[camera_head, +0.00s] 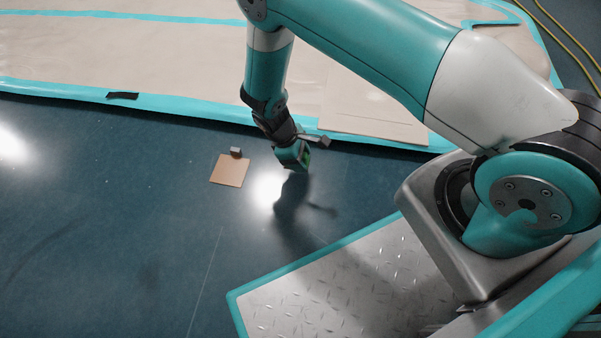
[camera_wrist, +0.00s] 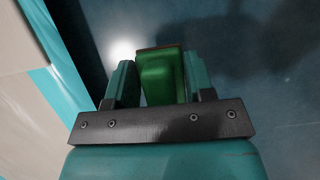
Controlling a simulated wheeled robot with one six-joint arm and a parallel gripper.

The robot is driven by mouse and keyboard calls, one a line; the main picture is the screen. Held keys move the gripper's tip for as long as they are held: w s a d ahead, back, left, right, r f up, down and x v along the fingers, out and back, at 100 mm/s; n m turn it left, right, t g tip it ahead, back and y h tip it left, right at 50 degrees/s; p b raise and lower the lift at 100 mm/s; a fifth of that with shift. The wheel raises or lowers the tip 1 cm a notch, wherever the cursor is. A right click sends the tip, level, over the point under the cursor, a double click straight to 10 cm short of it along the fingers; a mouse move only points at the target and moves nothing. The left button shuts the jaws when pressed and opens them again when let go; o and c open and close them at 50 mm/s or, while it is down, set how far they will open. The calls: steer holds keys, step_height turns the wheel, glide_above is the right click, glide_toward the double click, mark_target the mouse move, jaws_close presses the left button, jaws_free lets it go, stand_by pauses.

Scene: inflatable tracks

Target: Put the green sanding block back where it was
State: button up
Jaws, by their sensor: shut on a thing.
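The green sanding block (camera_wrist: 162,80) is held between the two fingers of my gripper (camera_wrist: 160,85) in the wrist view. A thin brown edge shows along its far end. In the head view my gripper (camera_head: 300,158) hangs above the dark floor, and only a little green of the block (camera_head: 304,158) shows beside the fingers. Its shadow falls on the floor below and to the right. To the left, a flat tan square (camera_head: 230,170) lies on the floor, apart from my gripper. A small grey block (camera_head: 236,151) is at its upper edge.
A large beige inflatable track (camera_head: 180,60) with teal edging lies behind my gripper. A flat beige panel (camera_head: 365,118) lies on it near the edge. A black strip (camera_head: 122,95) is on the teal border. Yellow cables (camera_head: 570,35) run at the upper right. Floor at left is clear.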

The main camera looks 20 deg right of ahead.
steer(key=shift+f+b, duration=1.35)
steer(key=shift+f, duration=1.05)
steer(key=shift+f, duration=0.15)
steer(key=o, duration=0.9)
